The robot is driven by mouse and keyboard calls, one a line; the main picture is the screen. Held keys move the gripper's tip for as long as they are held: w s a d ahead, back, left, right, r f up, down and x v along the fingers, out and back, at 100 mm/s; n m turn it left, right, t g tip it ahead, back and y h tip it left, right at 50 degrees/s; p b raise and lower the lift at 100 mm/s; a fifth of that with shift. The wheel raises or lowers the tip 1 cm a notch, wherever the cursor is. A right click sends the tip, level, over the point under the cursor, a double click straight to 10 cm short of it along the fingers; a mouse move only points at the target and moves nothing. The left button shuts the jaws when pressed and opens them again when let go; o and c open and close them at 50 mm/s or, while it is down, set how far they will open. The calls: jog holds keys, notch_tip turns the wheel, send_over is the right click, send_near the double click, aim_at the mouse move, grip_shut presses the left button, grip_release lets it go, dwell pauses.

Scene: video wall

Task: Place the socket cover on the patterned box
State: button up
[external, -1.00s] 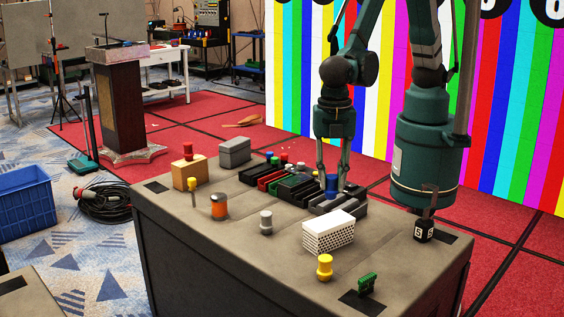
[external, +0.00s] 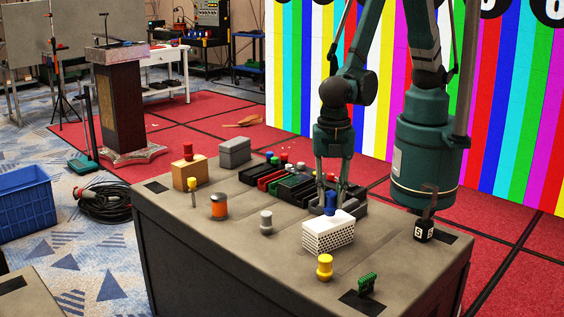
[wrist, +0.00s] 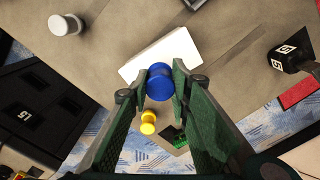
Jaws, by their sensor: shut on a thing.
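The patterned box (external: 328,238) is white on top with black dotted sides and stands on the grey table. In the wrist view its plain white top (wrist: 172,52) lies behind my fingers.
Dark trays with coloured parts (external: 286,183) lie behind the box. A grey cylinder (external: 266,222) and an orange-banded cylinder (external: 219,206) are to the left.

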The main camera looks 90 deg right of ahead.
aim_at(330, 193)
jog(key=shift+f, duration=0.85)
jog(key=shift+f, duration=0.15)
jog(key=o, duration=0.7)
jog(key=shift+r, duration=0.2)
jog(key=shift+r+p, duration=0.45)
jog(key=shift+r, duration=5.55)
